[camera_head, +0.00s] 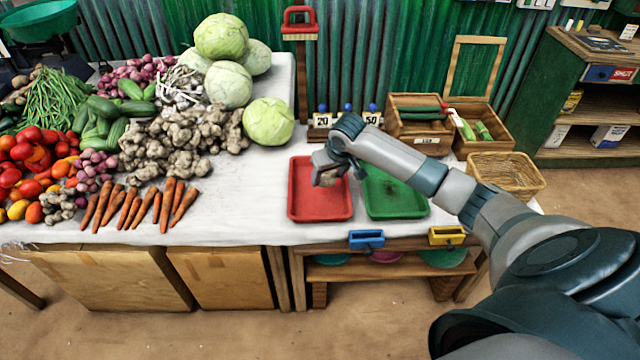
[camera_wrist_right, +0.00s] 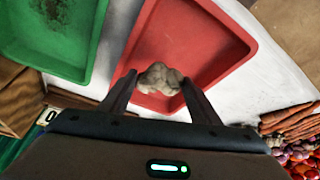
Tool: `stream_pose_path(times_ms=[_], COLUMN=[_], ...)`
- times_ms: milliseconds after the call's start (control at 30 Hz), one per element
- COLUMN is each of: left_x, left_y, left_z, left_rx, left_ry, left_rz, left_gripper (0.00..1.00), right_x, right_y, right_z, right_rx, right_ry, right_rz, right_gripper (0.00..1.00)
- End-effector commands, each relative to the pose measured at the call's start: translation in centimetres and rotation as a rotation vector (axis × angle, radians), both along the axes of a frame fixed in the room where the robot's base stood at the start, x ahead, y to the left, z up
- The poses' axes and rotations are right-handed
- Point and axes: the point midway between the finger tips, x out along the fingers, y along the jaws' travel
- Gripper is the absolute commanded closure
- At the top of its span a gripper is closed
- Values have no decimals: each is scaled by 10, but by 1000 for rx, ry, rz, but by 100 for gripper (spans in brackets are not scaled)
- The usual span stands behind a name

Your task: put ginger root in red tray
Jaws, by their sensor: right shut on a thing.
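The red tray (camera_head: 320,208) lies on the white-covered table, left of the green tray. My right gripper (camera_head: 328,180) is above the red tray, over its upper right part. In the right wrist view my right gripper (camera_wrist_right: 158,88) is shut on a pale, knobbly ginger root (camera_wrist_right: 158,76), with the red tray (camera_wrist_right: 190,40) behind it. In the head view the ginger root is mostly hidden by the gripper. How high it is above the tray floor is hard to tell. My left gripper is not in view.
The green tray (camera_head: 397,203) stands just right of the red one. A heap of ginger (camera_head: 175,145), carrots (camera_head: 128,207) and cabbages (camera_head: 268,121) lies to the left. Wooden crates (camera_head: 417,132) and a wicker basket (camera_head: 507,176) stand at right. Number signs (camera_head: 322,120) stand behind the trays.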

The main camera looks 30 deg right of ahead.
Motion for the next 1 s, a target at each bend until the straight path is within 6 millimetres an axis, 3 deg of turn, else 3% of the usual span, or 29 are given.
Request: stream_pose_path(times_ms=[100, 300, 667, 1000], left_x=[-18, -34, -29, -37], left_y=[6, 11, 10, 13], left_z=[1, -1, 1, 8], left_rx=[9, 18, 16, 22], left_ry=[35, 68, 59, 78], left_rz=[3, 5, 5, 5], left_gripper=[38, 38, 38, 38], right_x=[15, 24, 23, 22], right_y=[10, 15, 14, 14], right_z=[-9, -16, -19, -54], right_rx=[2, 0, 0, -1], right_ry=[1, -1, 1, 1], right_rz=[-1, 1, 0, 0], right_gripper=[66, 66, 66, 66])
